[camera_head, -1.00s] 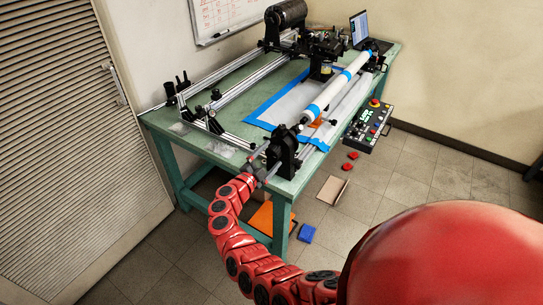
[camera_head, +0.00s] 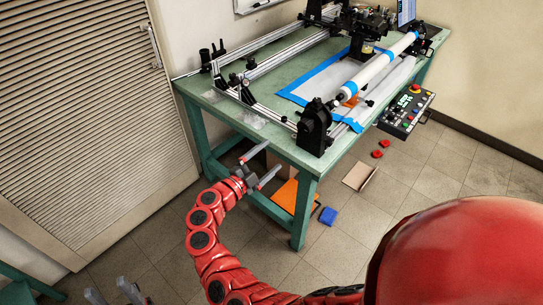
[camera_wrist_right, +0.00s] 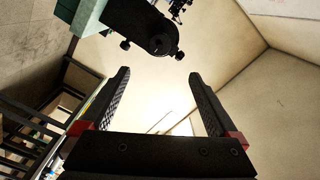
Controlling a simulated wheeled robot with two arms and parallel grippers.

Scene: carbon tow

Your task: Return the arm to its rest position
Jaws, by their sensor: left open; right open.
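My right gripper (camera_head: 273,156) is at the end of my red arm in the head view, open and empty. It is just off the near left end of the green table (camera_head: 228,108), apart from the black end mount (camera_head: 314,128). In the right wrist view my right gripper (camera_wrist_right: 158,73) shows both fingers spread with nothing between them. The black end mount (camera_wrist_right: 158,38) is above the fingertips there. My left gripper (camera_head: 106,287) is at the bottom left of the head view, open and empty, partly cut off by the frame edge.
The white roller (camera_head: 378,68) with blue bands lies along the table. A control box (camera_head: 406,112) is at its right side. An orange panel (camera_head: 291,196) and a blue block (camera_head: 327,216) are low by the near leg. The louvred door (camera_head: 85,120) stands at the left.

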